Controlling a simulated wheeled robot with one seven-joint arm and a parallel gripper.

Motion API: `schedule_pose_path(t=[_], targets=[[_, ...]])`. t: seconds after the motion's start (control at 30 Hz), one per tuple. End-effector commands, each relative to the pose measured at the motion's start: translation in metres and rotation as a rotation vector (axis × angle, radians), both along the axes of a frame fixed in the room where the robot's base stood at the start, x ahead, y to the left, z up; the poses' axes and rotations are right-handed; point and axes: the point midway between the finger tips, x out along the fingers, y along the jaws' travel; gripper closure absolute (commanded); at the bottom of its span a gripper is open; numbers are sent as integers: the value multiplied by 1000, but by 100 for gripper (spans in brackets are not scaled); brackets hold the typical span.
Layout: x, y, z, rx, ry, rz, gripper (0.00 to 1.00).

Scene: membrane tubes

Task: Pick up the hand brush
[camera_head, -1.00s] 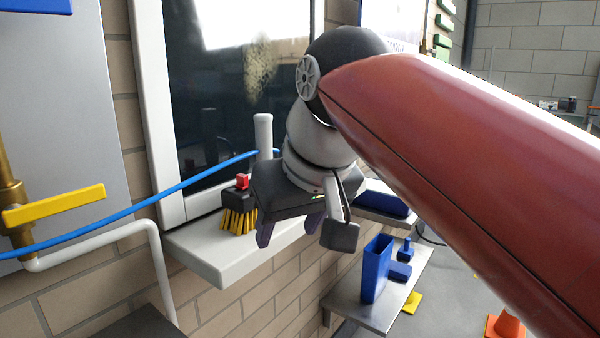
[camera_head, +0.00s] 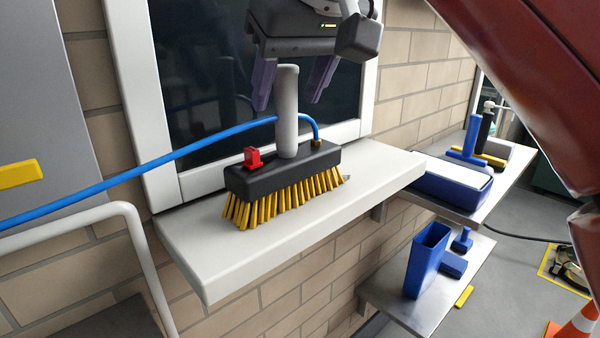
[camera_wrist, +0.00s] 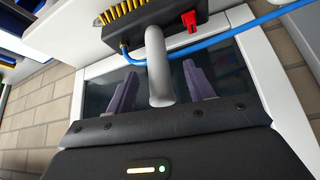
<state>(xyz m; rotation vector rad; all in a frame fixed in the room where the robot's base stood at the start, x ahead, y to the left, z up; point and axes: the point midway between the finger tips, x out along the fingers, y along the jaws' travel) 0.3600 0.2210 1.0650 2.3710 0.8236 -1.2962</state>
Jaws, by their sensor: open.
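The hand brush stands bristles down on a white sill (camera_head: 207,262) in the head view. It has a black block (camera_head: 240,181), yellow bristles (camera_head: 275,203) and an upright grey handle (camera_head: 287,110). My gripper (camera_head: 291,92) is open, its two purple fingers pointing down on either side of the handle's upper part in the picture. In the wrist view the handle (camera_wrist: 159,70) also lies between the spread fingers (camera_wrist: 160,90), with gaps on both sides. The handle top is near the palm; I cannot tell whether they touch.
A blue hose (camera_head: 190,177) runs to the brush block, beside a red fitting (camera_head: 253,158). A window with a white frame (camera_head: 146,110) is close behind. Metal shelves at right hold a blue tray (camera_head: 450,185) and a blue bin (camera_head: 426,260). The sill's left end is clear.

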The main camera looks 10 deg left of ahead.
Motion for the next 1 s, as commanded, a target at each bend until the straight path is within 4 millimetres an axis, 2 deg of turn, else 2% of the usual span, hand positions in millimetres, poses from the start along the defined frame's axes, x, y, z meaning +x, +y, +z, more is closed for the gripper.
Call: schedule_pose_path(t=[0.03, 0.17, 0.47, 0.87, 1.0], targets=[[3, 2, -12, -1, 2, 0, 47], [10, 7, -23, -1, 1, 0, 47], [12, 8, -25, 1, 0, -1, 47], [12, 8, -25, 1, 0, -1, 100], [12, 8, -25, 1, 0, -1, 100]])
